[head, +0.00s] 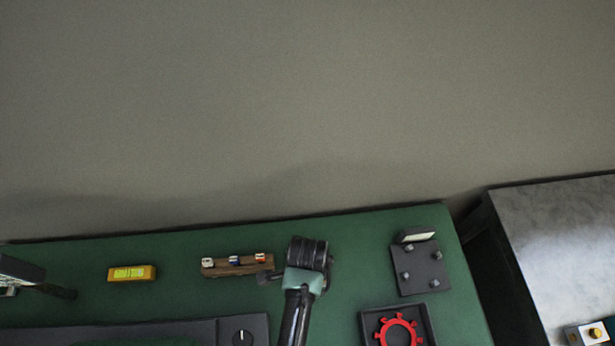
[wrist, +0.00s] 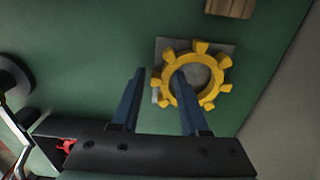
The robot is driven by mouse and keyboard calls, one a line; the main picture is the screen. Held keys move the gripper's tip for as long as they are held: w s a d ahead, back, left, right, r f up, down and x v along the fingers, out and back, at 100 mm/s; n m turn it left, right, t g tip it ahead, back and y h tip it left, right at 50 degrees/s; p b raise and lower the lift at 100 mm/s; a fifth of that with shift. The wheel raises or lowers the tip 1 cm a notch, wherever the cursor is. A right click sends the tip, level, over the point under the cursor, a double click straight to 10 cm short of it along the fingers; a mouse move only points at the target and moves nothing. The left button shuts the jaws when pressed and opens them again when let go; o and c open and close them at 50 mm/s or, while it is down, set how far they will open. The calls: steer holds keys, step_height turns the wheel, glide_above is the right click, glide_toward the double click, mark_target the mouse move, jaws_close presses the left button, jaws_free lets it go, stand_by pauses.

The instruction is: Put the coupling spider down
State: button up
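The coupling spider is a yellow toothed ring (wrist: 212,62) in the wrist view, over a grey square plate (wrist: 167,45). Whether it rests on the plate or hangs just above it cannot be told. My gripper (wrist: 158,72) has its two dark blue fingers apart. The right finger's tip overlaps the ring's opening; the left finger is outside the ring, with a visible gap to its teeth. The ring's left side lies toward the space between the fingers. In the head view my arm's end hides the yellow spider.
A red toothed ring (head: 399,329) lies in a black tray (head: 369,322). A dark plate with bolts (head: 421,271) is behind it. A wooden block (head: 235,268) with small parts and a yellow display box (head: 132,273) stand left on the green bench (head: 180,295).

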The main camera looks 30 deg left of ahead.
steer(key=shift+o, duration=0.7)
step_height(320, 180, up, 12)
steer(key=shift+r, duration=0.2)
steer(key=shift+s, duration=0.1)
stand_by(0.3)
